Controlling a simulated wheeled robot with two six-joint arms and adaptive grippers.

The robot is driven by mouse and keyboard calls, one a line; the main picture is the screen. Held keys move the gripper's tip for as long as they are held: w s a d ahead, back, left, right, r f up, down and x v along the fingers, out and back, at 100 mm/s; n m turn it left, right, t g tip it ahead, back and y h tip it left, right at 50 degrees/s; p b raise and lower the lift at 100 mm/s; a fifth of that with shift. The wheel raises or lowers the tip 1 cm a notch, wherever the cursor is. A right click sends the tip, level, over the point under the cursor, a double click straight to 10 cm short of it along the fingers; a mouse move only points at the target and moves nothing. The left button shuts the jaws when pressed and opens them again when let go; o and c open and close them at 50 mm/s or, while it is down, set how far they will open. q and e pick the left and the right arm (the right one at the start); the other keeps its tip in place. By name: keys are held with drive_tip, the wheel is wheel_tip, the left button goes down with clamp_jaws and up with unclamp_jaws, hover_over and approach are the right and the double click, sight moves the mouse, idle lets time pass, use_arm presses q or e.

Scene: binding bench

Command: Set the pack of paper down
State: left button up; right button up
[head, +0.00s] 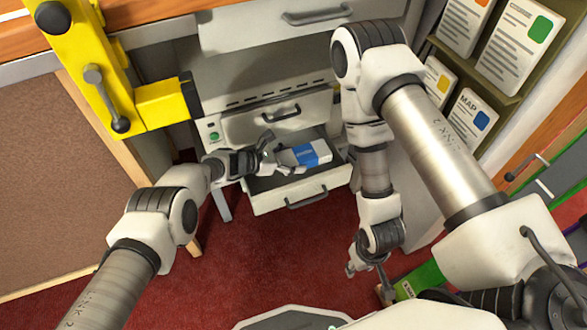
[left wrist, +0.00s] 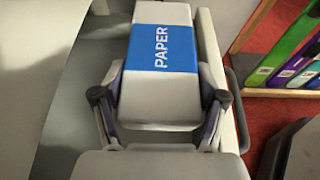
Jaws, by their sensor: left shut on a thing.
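The pack of paper (head: 312,153) is white with a blue band; the band reads PAPER in the left wrist view (left wrist: 162,48). My left gripper (head: 279,160) is shut on the near end of the pack, one finger on each side, as the left wrist view (left wrist: 160,108) shows. The pack is at the open lower drawer (head: 298,197) of the grey machine, close to the drawer's right wall in the left wrist view (left wrist: 213,62). I cannot tell whether its underside touches the drawer floor. My right gripper (head: 367,275) hangs low, apart from the pack; its fingers are unclear.
A shut drawer (head: 275,121) with a dark handle sits just above the open one. A yellow post (head: 95,70) stands at the left. A leaflet rack (head: 490,90) is at the right. Bare drawer floor (left wrist: 75,120) lies left of the pack.

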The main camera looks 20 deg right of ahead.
use_arm(q)
drive_tip(key=shift+f, duration=0.95)
drive_tip(key=shift+r, duration=0.2)
use_arm(e)
drive_tip(key=shift+f, duration=0.75)
use_arm(q)
drive_tip(key=shift+f+b, duration=0.6)
use_arm(e)
drive_tip(key=shift+f, duration=0.6)
use_arm(q)
drive_tip(key=o, duration=1.2)
